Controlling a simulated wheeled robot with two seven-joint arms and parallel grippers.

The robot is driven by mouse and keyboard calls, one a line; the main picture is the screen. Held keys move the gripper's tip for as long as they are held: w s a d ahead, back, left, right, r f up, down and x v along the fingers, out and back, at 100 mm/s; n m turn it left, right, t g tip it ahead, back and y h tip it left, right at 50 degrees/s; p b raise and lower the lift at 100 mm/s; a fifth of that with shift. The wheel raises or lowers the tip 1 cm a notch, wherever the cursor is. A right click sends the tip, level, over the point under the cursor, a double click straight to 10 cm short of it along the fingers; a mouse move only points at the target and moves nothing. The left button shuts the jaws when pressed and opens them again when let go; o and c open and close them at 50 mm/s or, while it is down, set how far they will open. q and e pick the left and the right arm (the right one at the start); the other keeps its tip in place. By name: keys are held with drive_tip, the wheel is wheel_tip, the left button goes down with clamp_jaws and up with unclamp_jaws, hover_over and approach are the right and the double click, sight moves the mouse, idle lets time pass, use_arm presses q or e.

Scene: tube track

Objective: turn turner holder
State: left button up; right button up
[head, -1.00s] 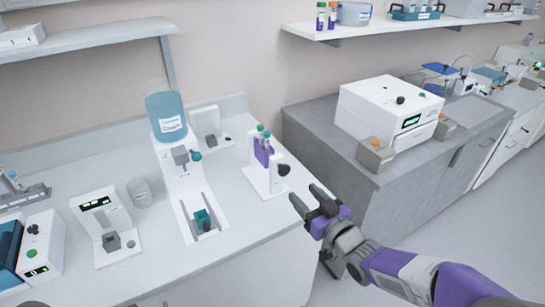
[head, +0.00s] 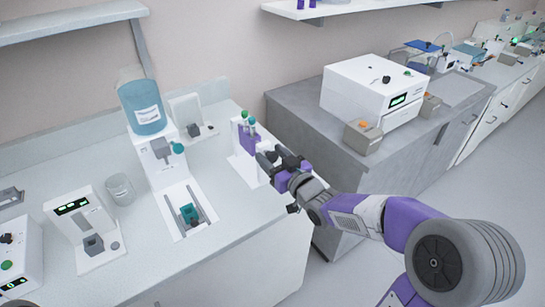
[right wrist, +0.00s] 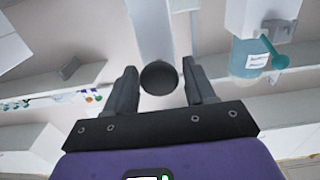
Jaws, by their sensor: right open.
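The turner holder is a small white stand (head: 243,168) with a purple tube rack (head: 248,141) on the right part of the white bench. Tubes with green and blue caps (head: 248,117) stand in the rack. Its round black knob (right wrist: 160,78) shows in the right wrist view, between my right gripper's two fingers, with a gap on each side. My right gripper (head: 270,160) is open at the right side of the stand and hides the knob in the head view. My left gripper is not in view.
A white dispenser with a blue bottle (head: 145,107) stands left of the holder. A glass beaker (head: 120,189) and a white device with a display (head: 80,220) are further left. A grey counter (head: 315,130) with a white machine (head: 375,90) lies right, across a gap.

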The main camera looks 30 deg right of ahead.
drive_tip(key=c, duration=0.8)
